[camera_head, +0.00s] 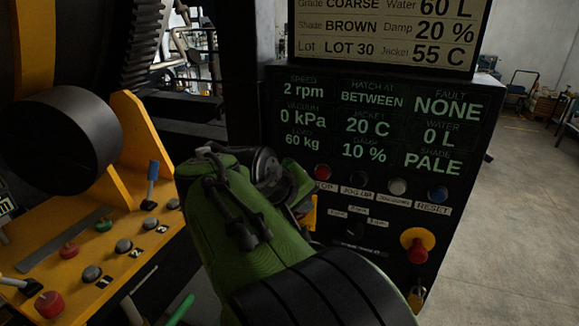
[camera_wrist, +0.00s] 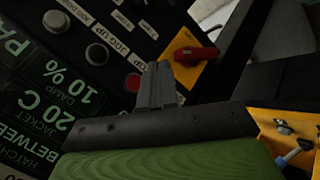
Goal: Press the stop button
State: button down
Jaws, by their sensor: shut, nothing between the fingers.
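The red stop button (camera_head: 322,172) is at the left end of the button row on the dark panel, its label partly covered by my arm. It also shows in the wrist view (camera_wrist: 133,82), just left of my fingers and partly covered by them. My gripper (camera_wrist: 158,70) is shut and empty, its fingertips in front of the panel beside the red button. I cannot tell whether they touch it. In the head view my green arm hides most of the gripper.
Below is a red knob on a yellow disc (camera_head: 417,247). A red handle on a yellow plate (camera_wrist: 195,55) is right of my fingers.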

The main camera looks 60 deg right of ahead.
send_near(317, 178)
jog(key=shift+s+d+f+p, duration=0.1)
jog(key=shift+s+d+f, duration=0.3)
jog(key=shift+f, duration=0.45)
jog(key=shift+s+d+f+p, duration=0.1)
jog(key=shift+s+d+f, duration=0.15)
jog(key=shift+d+f, duration=0.4)
jog(key=shift+s+d+f+p, duration=0.1)
jog(key=shift+s+d+f, duration=0.25)
jog(key=shift+f, duration=0.65)
jog(key=shift+w+d, duration=0.15)
jog(key=shift+d, duration=0.3)
jog(key=shift+d+p, duration=0.35)
jog(key=shift+d, duration=0.05)
dwell(0.7)
jog(key=shift+a, duration=0.9)
